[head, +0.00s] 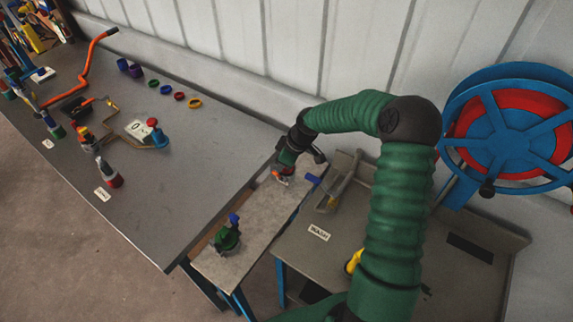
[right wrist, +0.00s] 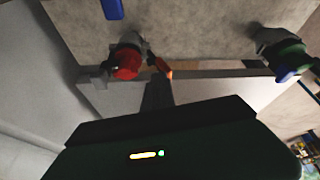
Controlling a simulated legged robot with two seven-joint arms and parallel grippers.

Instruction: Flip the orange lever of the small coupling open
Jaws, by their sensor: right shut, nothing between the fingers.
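The small coupling, with a red part (right wrist: 126,64) and a grey body, is fixed to a grey plate in the right wrist view. Its orange lever (right wrist: 163,67) sticks out to the right of the red part. In the head view the coupling (head: 282,179) is small and partly hidden by my right gripper (head: 284,168). My right gripper is shut and empty; its dark fingers (right wrist: 157,90) end close to the lever's tip. I cannot tell whether they touch it. My left gripper is not in view.
A green coupling with a blue part (head: 228,238) stands at the near end of the narrow plate (head: 215,262). A long grey table (head: 190,150) with tools and colored rings lies left. A grey sink bench (head: 385,245) is right, with a blue reel (head: 500,75) on the wall.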

